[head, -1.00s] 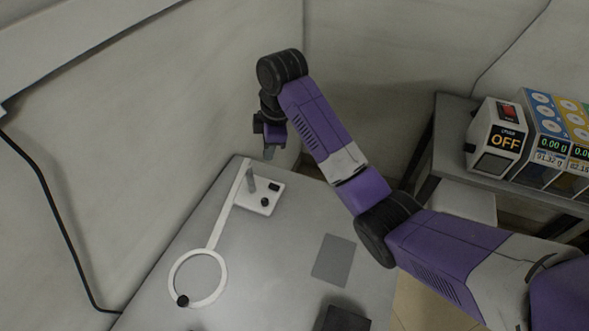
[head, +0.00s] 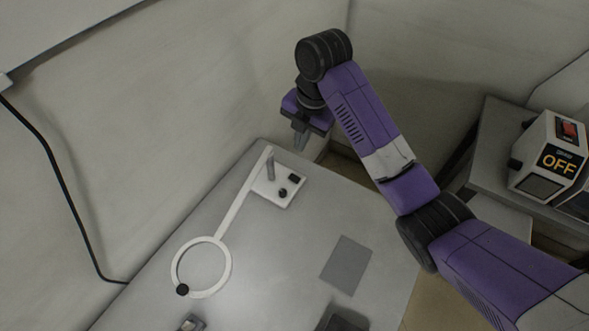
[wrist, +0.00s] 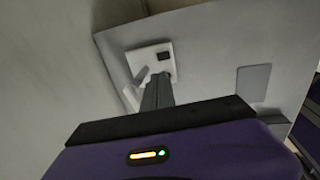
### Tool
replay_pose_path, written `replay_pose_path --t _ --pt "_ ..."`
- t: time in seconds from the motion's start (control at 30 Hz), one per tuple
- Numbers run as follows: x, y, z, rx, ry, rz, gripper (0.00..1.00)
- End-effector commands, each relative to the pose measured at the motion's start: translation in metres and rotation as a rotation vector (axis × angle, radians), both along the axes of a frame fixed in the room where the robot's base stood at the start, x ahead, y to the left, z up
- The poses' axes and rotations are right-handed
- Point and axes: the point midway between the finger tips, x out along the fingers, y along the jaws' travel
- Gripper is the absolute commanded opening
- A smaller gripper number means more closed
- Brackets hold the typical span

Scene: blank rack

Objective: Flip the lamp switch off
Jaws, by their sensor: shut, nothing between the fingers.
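A white ring lamp stands on the grey table. Its ring head (head: 229,265) is at the left, joined by a white arm to a square white base (head: 268,197) near the table's far corner. Whether the switch is on or off cannot be told.
A dark grey flat square (head: 346,265) lies on the table (head: 270,290), with a dark box (head: 343,319) at the front edge. A side bench (head: 497,150) at the right holds a box (head: 549,160) marked OFF. Walls close off the left and back.

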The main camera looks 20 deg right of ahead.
Motion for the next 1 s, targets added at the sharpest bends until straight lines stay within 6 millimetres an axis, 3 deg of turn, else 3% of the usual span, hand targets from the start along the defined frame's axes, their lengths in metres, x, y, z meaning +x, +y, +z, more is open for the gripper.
replay_pose_path --t 0.27,0.7,1.0 --pt "0.001 0.001 -0.016 0.000 0.004 -0.002 0.00" --pt "0.012 0.009 -0.099 0.000 0.004 -0.003 0.00" --pt "0.017 0.012 -0.133 0.000 0.001 -0.002 0.00"
